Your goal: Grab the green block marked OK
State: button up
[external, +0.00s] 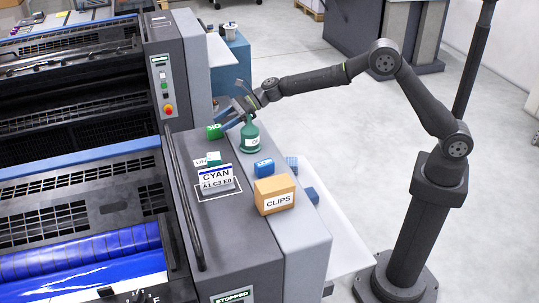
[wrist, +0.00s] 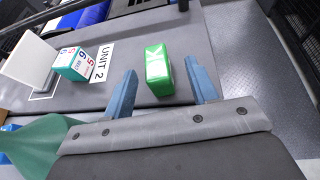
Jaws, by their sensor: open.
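A green block (external: 214,131) lies on the grey ledge of the machine; I cannot read its mark. In the wrist view the green block (wrist: 158,72) appears between and slightly beyond my two blue fingertips, with a gap on each side. My gripper (external: 228,121) is open and empty, reaching down from the right close beside the block. The gripper (wrist: 160,69) also shows in the wrist view with its fingers apart. Whether the fingertips are level with the block is unclear.
A dark green bottle (external: 250,137) stands just right of the block, close to my gripper. A CYAN card (external: 216,177), a small white-and-teal block (external: 208,160), a blue block (external: 263,166) and a CLIPS box (external: 275,196) stand nearer the camera. A UNIT 2 label (wrist: 102,61) lies beside the block.

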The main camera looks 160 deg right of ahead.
aim_at(213, 131)
jog(key=x, duration=0.3)
jog(key=f+x, duration=0.1)
jog(key=x, duration=0.1)
jog(key=shift+a, duration=0.2)
jog(key=shift+r, duration=0.1)
jog(key=c, duration=1.1)
